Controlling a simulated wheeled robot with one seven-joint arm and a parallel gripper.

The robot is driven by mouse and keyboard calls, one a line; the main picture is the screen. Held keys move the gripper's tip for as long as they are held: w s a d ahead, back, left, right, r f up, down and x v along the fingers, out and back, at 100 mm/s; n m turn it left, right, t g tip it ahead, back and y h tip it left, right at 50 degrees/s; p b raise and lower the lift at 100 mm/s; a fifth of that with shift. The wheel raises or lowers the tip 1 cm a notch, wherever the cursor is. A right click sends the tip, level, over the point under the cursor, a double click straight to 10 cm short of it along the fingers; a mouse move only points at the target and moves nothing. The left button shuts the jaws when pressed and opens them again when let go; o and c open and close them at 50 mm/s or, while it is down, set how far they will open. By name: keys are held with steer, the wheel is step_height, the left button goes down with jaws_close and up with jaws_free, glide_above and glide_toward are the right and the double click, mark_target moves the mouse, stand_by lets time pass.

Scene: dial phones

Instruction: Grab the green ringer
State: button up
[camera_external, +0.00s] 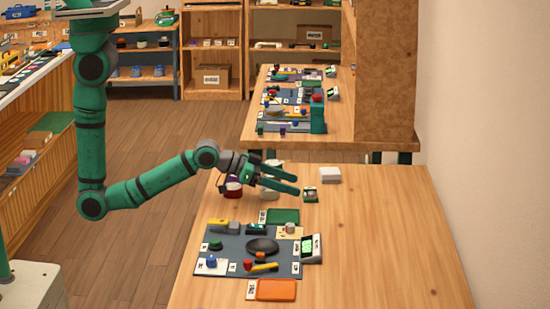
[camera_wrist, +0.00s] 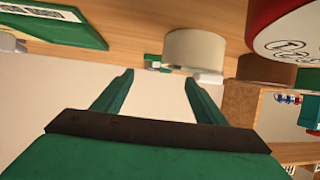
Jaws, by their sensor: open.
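I cannot tell for certain which thing is the green ringer. A small round green piece (camera_external: 215,244) sits on the grey mat, at its left side. A small dark green block with a pale top (camera_external: 310,195) stands on the table to the right of my gripper's tips; a small green piece (camera_wrist: 154,62) beyond the fingers in the wrist view may be the same. My gripper (camera_external: 297,185) is open and empty, held above the far part of the table, its fingers pointing right. In the wrist view its fingers (camera_wrist: 159,77) are spread with nothing between them.
A cream cylinder (camera_wrist: 195,50) and a red round container (camera_wrist: 285,30) stand close to my gripper. The grey mat (camera_external: 225,264) holds several small parts. A green tray (camera_external: 283,216), orange tray (camera_external: 276,289) and white box (camera_external: 330,175) lie around. The table's right side is clear.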

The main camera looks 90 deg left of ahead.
mark_target(310, 190)
steer(key=shift+d+x, duration=0.15)
steer(key=shift+x, duration=1.15)
steer(key=shift+d+x, duration=0.15)
steer(key=shift+x, duration=1.2)
steer(key=shift+r, duration=0.1)
steer(key=shift+c, duration=0.6)
steer(key=c, duration=1.2)
